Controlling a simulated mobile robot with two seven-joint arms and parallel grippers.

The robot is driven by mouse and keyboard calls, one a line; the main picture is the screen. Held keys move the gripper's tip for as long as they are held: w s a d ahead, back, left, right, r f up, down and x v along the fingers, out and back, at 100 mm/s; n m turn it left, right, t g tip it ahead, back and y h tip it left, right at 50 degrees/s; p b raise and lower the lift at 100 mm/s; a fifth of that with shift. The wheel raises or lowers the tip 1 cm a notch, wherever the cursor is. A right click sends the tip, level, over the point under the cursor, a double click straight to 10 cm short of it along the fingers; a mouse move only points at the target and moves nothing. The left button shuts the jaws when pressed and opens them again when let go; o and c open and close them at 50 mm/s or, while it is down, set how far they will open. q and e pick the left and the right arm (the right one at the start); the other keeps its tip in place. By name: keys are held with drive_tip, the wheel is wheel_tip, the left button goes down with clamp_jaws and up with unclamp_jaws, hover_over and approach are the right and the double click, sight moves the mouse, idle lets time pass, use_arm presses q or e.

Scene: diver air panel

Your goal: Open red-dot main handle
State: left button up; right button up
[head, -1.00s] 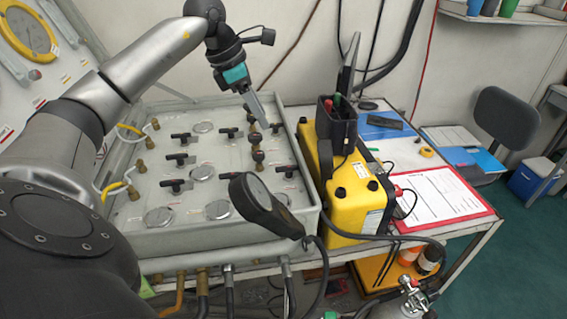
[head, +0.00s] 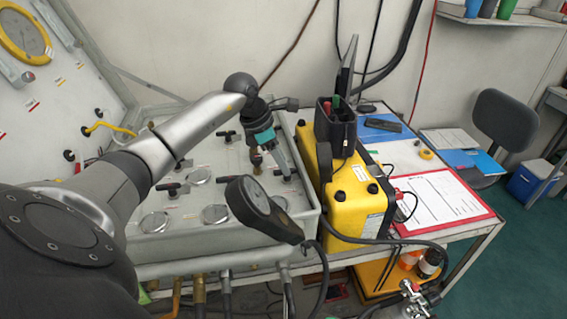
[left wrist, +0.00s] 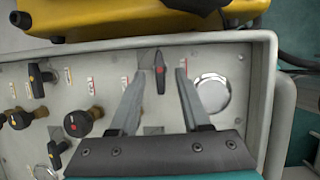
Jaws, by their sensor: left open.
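The main handle (left wrist: 160,80) is a small black lever with a red mark near its top, on the grey panel (left wrist: 260,90) in the left wrist view. My left gripper (left wrist: 160,74) is open, one finger on each side of this lever. Gaps show between the lever and both fingers; whether the tips reach its height is unclear. In the head view my left gripper (head: 288,174) points down at the panel's right part, and the arm covers part of the panel. My right gripper is not in view.
A round gauge (left wrist: 212,94) sits right of the lever. A yellow case (head: 350,200) stands close right of the panel. A black handheld device (head: 262,210) rises at the panel's front.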

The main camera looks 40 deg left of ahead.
use_arm(q)
drive_tip(key=shift+x, duration=0.75)
drive_tip(key=shift+c, duration=0.3)
clamp_jaws()
